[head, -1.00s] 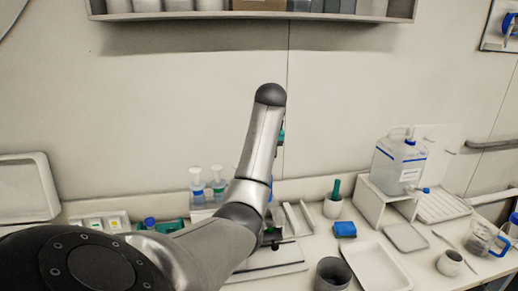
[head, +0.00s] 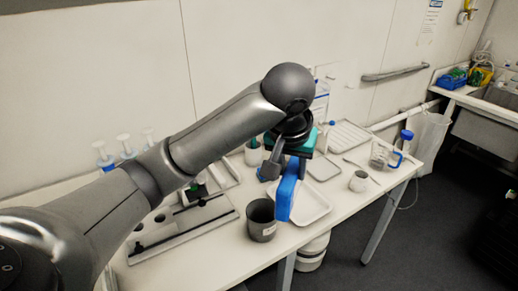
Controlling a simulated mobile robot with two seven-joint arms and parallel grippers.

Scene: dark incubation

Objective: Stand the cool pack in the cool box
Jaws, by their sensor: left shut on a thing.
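My left gripper (head: 290,165) hangs from the dark wrist, above the front part of the bench. It is shut on the blue cool pack (head: 288,196), a flat slab held upright with its lower end hanging down. The wrist and fingers partly hide the pack's top. In the picture the pack overlaps the white tray (head: 313,205), and it looks raised above the bench. I cannot make out a cool box for certain in this view. My right gripper is out of view.
A dark grey pot (head: 261,221) stands left of the pack, near the bench's front edge. A white mug (head: 358,181) and a blue-handled jug (head: 383,156) stand to the right. A white bucket (head: 312,252) is on the floor below. Dark floor lies open at right.

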